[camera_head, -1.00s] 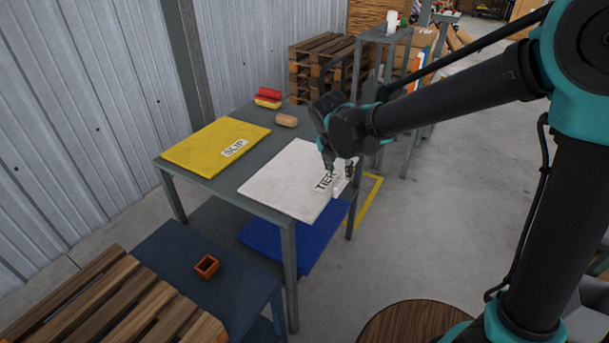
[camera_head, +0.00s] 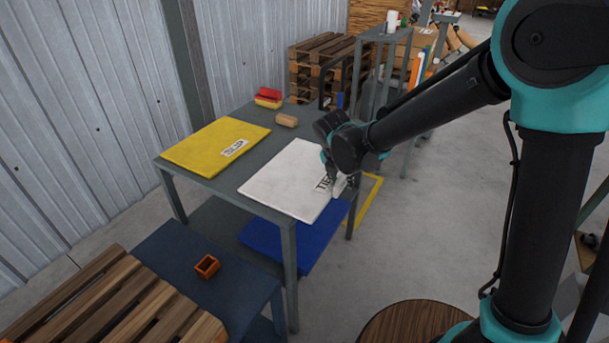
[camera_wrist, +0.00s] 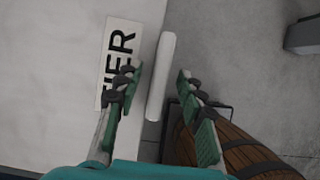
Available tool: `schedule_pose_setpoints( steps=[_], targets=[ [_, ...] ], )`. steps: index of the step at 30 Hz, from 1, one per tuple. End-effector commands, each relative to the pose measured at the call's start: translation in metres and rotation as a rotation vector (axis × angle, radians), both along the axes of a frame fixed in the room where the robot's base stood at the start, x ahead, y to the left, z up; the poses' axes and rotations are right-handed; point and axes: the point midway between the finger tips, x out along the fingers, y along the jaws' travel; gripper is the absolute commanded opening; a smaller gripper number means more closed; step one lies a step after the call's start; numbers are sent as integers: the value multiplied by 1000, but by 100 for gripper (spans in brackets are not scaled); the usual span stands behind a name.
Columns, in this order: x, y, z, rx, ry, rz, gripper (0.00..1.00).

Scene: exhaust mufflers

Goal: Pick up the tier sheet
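The tier sheet (camera_head: 288,180) is a flat white sheet with a TIER label, lying on the grey table at its right end. In the wrist view the sheet (camera_wrist: 60,60) fills the left side. A white bar-like grip (camera_wrist: 161,75) stands along its edge, beside the label. My gripper (camera_wrist: 160,85) is open, with one finger on the label side of the bar and the other on the floor side. The bar lies between the fingers, nearer the left one, with a gap showing to the right one. In the head view my gripper (camera_head: 338,185) is over the sheet's right edge, partly hiding the label.
A yellow slip sheet (camera_head: 215,146) lies left on the grey table (camera_head: 262,135). A tan roll (camera_head: 287,120) and a red and yellow item (camera_head: 268,97) lie behind. A blue sheet (camera_head: 300,245) is on the lower shelf. A round wooden top (camera_head: 405,322) stands in front.

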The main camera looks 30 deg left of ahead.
Motion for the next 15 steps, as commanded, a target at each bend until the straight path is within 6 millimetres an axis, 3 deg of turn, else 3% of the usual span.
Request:
schedule_pose_setpoints(
  steps=[6,15],
  targets=[
    [0,0,-3,0,0,0,39],
    [0,0,-3,0,0,0,2]
  ],
)
